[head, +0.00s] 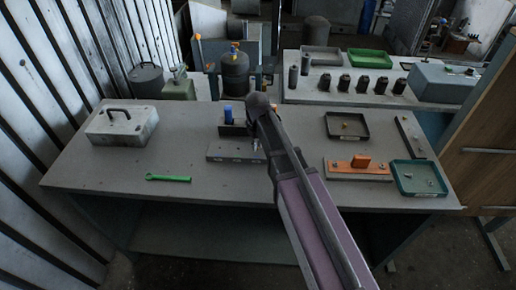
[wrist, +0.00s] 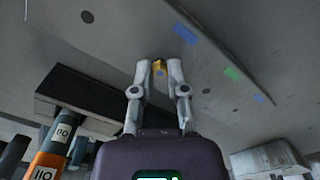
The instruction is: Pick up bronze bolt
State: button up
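In the wrist view the bronze bolt (wrist: 159,65) sits between the two fingertips of my gripper (wrist: 159,72). A blue patch shows at the bolt's near end. A grey surface with dark round holes and blue and green marks lies beyond the fingertips; I cannot tell whether the bolt touches it. In the head view my gripper (head: 257,146) is mostly hidden by my arm, beside a grey block with holes (head: 232,152). The bolt cannot be made out there.
A blue-topped cylinder (head: 228,115) stands behind the block.

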jog(key=shift+r, duration=0.2)
grip_shut()
notch_tip(320, 180, up, 4)
jog(key=p, duration=0.4)
jog(key=shift+r+p, duration=0.15)
jog(key=shift+p, duration=0.25)
jog(key=s+d, duration=0.3)
jog(key=s, duration=1.2)
jog(key=shift+s+d+r+p, duration=0.25)
jog(key=shift+d+r+p, duration=0.1)
jog(key=shift+r, duration=0.05)
notch_tip(320, 180, up, 5)
jog(key=p, duration=0.5)
